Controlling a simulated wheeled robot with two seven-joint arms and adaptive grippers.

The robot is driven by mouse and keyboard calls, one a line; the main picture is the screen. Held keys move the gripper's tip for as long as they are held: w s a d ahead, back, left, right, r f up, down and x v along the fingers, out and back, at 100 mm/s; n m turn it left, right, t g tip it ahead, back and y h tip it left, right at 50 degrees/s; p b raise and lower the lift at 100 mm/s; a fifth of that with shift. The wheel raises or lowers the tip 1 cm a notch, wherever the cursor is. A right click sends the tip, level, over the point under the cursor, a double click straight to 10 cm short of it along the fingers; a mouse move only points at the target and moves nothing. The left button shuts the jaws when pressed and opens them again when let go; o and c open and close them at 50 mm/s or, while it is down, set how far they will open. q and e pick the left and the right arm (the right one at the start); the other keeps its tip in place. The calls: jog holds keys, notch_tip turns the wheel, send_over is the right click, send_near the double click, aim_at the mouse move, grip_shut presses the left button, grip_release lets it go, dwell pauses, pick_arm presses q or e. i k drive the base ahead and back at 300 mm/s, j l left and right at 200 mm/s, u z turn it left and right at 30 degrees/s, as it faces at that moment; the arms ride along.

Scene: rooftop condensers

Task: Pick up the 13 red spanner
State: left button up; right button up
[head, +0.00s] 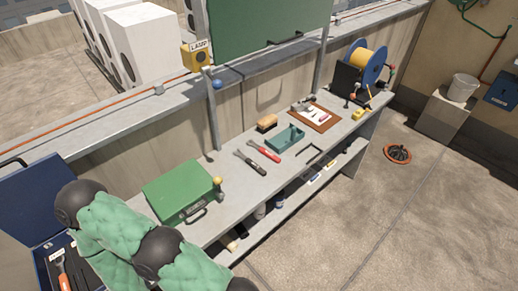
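A red-handled tool with a grey head (263,151) lies on the grey workbench (225,215), beside a similar black-handled tool (250,162). Another tool with an orange-red handle (64,277) lies in the open dark blue case (42,265) at the lower left. Size markings are too small to read, so I cannot tell which is the 13 red spanner. A green-sleeved arm of mine crosses the lower left and hides part of the bench and case. Neither gripper shows.
A closed green box (180,190) stands on the bench near my arm. A teal tray (286,138), a brush (266,123), a brown board (314,117) and a yellow reel (366,65) stand farther along. A post (211,110) rises behind the bench. Floor at right is mostly clear.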

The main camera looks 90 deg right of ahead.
aim_at(267, 153)
jog(key=l+z, duration=0.15)
jog(key=z, duration=2.8)
jog(key=u, duration=0.6)
jog(key=l+u, duration=0.45)
jog(key=i+l+u, duration=0.1)
jog(key=l+u, duration=0.6)
jog(key=u, duration=0.2)
jog(key=k+l+u, duration=0.15)
jog(key=l+u, duration=0.3)
jog(key=j, duration=0.1)
